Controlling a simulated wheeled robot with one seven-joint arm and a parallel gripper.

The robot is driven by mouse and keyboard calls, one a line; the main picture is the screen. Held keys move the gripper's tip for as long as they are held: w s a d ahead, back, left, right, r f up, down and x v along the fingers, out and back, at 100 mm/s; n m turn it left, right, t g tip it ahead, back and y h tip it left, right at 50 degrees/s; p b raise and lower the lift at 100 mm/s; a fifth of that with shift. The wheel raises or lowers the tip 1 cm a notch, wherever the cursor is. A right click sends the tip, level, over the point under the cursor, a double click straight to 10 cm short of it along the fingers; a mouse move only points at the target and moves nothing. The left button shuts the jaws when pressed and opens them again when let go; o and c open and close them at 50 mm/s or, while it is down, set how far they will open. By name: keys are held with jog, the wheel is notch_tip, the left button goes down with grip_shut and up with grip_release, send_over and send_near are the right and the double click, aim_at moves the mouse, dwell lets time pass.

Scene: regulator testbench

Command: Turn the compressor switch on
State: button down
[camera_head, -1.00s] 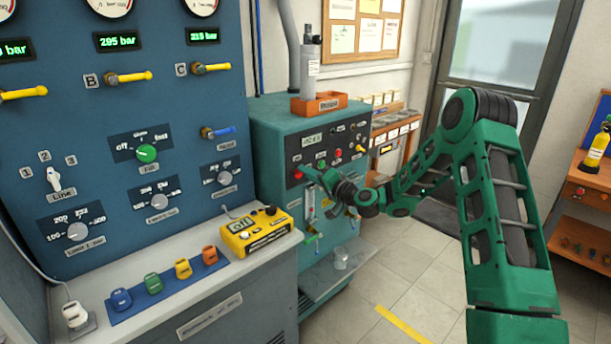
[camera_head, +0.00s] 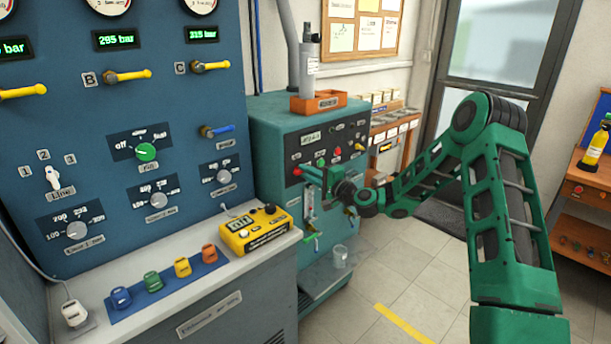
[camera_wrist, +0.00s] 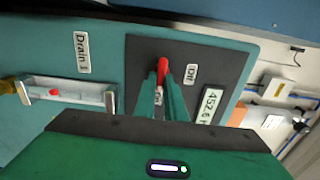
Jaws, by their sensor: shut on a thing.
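The compressor switch is a red lever (camera_wrist: 162,65) on a dark panel (camera_wrist: 200,55) of the teal compressor cabinet (camera_head: 272,106). In the wrist view, an "Off" label (camera_wrist: 190,74) is to the right of the lever and an "On" label (camera_wrist: 158,96) shows partly between my fingers. My gripper (camera_wrist: 164,82) is shut on the lever, with its red end showing past the fingertips. In the head view my gripper (camera_head: 310,174) is at the cabinet's front panel and hides part of it. I cannot tell which setting the lever is at.
An hour display (camera_wrist: 211,105) is close to my fingers. A clear tube fitting (camera_wrist: 65,92) and the "Drain 1" label (camera_wrist: 82,52) are to the left. A blue panel (camera_head: 110,185) with knobs and a bench with a yellow meter (camera_head: 255,238) stand left of the cabinet. Floor is free to the right.

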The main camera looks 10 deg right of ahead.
jog(key=shift+d+f, duration=0.2)
jog(key=shift+d, duration=0.15)
jog(key=c, duration=1.9)
grip_release()
jog(key=shift+o, duration=0.4)
jog(key=shift+a, duration=0.15)
jog(key=v, duration=1)
jog(key=shift+s+d, duration=0.2)
jog(key=shift+s, duration=0.05)
